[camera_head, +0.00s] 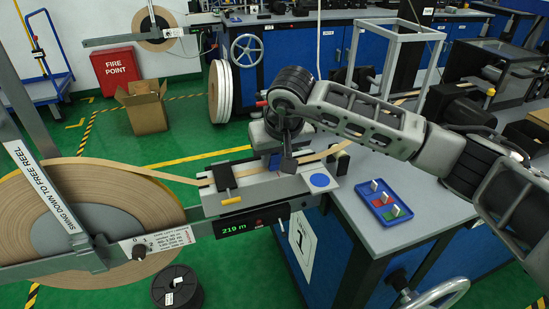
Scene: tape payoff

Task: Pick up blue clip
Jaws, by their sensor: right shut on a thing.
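My right gripper (288,162) points down over the grey splice bench unit (270,190), at the tan tape, and is shut. A small blue piece (274,161) shows at its fingers and looks like the blue clip; the gripper hides much of it. A blue tray (402,218) lies on the grey table to the right. It holds red and green patches and several small upright white tabs (395,209). My left gripper is not in view.
A large tan tape reel (150,211) stands at the left behind a grey arm. A yellow-handled tool (225,182) and a blue disc (320,180) are on the unit. A green-lit display (232,229) hangs at its front. The grey table (440,192) is bare around the tray.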

